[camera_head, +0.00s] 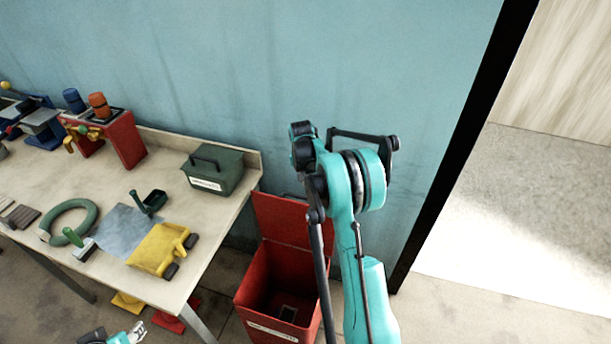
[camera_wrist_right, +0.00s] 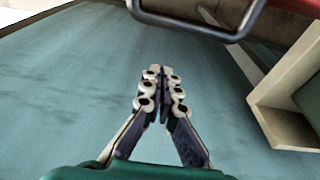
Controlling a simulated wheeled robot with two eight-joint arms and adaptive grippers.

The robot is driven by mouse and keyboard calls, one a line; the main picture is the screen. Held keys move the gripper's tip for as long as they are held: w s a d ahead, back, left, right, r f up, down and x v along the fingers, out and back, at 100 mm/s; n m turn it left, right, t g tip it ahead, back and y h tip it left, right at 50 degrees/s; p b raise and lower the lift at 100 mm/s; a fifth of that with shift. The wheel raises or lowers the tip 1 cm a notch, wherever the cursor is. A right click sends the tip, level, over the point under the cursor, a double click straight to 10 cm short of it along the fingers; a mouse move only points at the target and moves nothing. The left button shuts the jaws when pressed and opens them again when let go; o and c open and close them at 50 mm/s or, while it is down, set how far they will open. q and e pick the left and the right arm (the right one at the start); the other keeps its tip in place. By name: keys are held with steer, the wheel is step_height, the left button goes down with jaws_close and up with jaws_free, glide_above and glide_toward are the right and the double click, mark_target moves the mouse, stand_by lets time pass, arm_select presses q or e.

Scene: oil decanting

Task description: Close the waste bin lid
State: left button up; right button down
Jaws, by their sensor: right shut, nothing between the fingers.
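The red waste bin (camera_head: 250,285) stands on the floor beyond the table's right end. Its red lid (camera_head: 280,220) is open and stands upright at the back, near the wall. A small grey thing shows inside the bin. My right arm rises in front of the bin's right side and hides part of it; its fingers cannot be made out in the head view. In the right wrist view the right gripper (camera_wrist_right: 163,72) is shut and empty, with the blue wall behind it. My left gripper (camera_head: 134,331) is partly in view at the bottom edge; its opening is unclear.
The table (camera_head: 200,236) holds a dark green box (camera_head: 214,170), a yellow tool (camera_head: 160,247), a green ring (camera_head: 68,222) and a red rack (camera_head: 118,139). The teal wall (camera_head: 240,70) is close behind. A dark post (camera_head: 462,150) and open floor are on the right.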

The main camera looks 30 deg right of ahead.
steer(key=s+a, duration=0.1)
steer(key=s+a+f, duration=0.1)
steer(key=shift+s+a+b, duration=0.15)
steer(key=shift+a+b, duration=0.25)
steer(key=shift+a, duration=0.1)
